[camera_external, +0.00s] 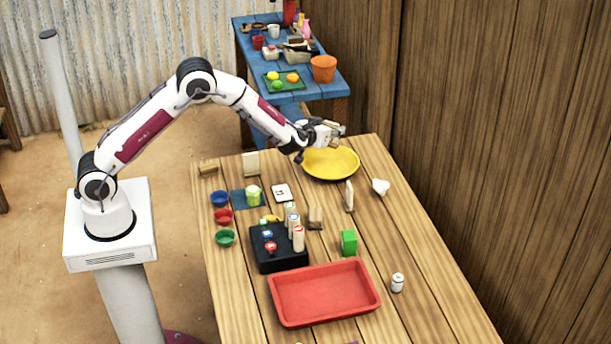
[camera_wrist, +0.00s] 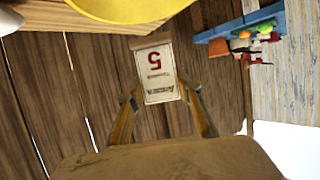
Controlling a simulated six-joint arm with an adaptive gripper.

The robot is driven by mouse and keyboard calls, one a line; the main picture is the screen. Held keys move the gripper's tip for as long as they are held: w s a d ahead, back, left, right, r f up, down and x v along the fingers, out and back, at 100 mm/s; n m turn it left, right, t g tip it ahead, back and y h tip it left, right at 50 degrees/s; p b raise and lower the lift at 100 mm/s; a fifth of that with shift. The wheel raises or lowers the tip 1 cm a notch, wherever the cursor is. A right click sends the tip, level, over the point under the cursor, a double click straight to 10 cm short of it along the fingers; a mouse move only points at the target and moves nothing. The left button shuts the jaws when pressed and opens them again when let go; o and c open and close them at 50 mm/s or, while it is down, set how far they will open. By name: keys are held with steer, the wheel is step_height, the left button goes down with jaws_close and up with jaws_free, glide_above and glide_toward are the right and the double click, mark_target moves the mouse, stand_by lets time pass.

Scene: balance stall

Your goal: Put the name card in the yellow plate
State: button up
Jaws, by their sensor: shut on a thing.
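The pale card (camera_wrist: 155,72) with a red 5 and dark printing is between my fingertips in the wrist view. I take it to be the name card; its print is too blurred to read fully. My gripper (camera_external: 333,137) is shut on it, raised at the near-left side of the yellow plate's far rim in the external view. My gripper also shows in the wrist view (camera_wrist: 162,92). The yellow plate (camera_external: 331,165) lies on the far end of the wooden table and looks empty. Its edge shows at the top of the wrist view (camera_wrist: 130,8).
A standing card (camera_external: 349,196) and a white object (camera_external: 380,187) are near the plate. Another upright card (camera_external: 251,163) stands left. A black box (camera_external: 279,261), red tray (camera_external: 324,292) and green block (camera_external: 348,242) are nearer. A blue table (camera_external: 330,85) stands behind.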

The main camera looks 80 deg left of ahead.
glide_above(330, 168)
steer(key=shift+d+f, duration=0.1)
steer(key=shift+f, duration=4.1)
steer(key=o, duration=1.2)
steer(key=shift+r, duration=3.5)
